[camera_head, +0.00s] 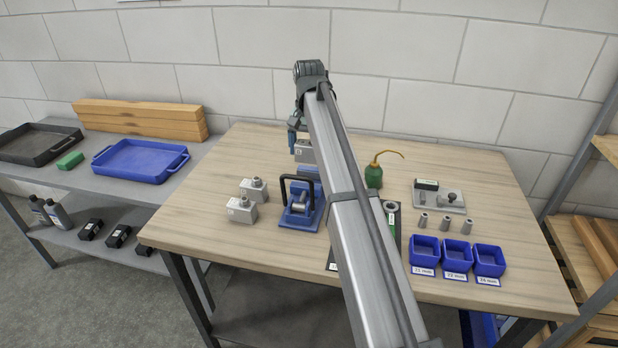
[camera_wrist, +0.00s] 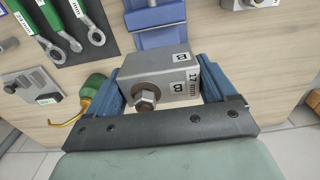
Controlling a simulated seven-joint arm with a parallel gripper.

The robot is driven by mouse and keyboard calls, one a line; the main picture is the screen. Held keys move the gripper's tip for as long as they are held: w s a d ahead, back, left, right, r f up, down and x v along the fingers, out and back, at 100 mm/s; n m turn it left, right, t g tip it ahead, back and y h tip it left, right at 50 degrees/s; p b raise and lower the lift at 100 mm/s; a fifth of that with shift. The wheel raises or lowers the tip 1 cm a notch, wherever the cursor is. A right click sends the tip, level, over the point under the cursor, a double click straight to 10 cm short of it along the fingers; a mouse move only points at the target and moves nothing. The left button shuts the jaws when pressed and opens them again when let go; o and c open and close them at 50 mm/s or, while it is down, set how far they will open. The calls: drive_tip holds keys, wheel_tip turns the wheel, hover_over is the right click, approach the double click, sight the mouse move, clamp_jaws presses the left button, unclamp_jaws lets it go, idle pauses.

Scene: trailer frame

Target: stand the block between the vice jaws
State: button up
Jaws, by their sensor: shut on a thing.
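The block (camera_wrist: 155,75) is grey metal with a hex bolt on one face and labels reading "17 mm" and "B". My gripper (camera_wrist: 163,88) is shut on it, with a blue finger on either side. In the head view the block (camera_head: 304,151) is just behind the vice, partly hidden by my arm; I cannot tell whether it touches the table. The blue vice (camera_head: 298,215) stands mid-table with a black handle, its right side hidden by my arm. In the wrist view the vice (camera_wrist: 160,22) lies just beyond the block; its jaw gap is not clear.
Two similar grey blocks (camera_head: 254,190) (camera_head: 241,210) stand left of the vice. A green oil can (camera_head: 374,174) is to the right. A spanner mat (camera_wrist: 90,45), a grey plate (camera_head: 440,197), several sockets and blue bins (camera_head: 457,257) occupy the right side.

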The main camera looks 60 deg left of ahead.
sight(309, 143)
drive_tip(key=shift+f, duration=4.3)
drive_tip(key=shift+f, duration=0.2)
drive_tip(key=o, duration=1.4)
drive_tip(key=shift+c, duration=0.2)
drive_tip(key=shift+r, duration=0.1)
wheel_tip(309, 143, up, 12)
drive_tip(key=shift+r, duration=0.1)
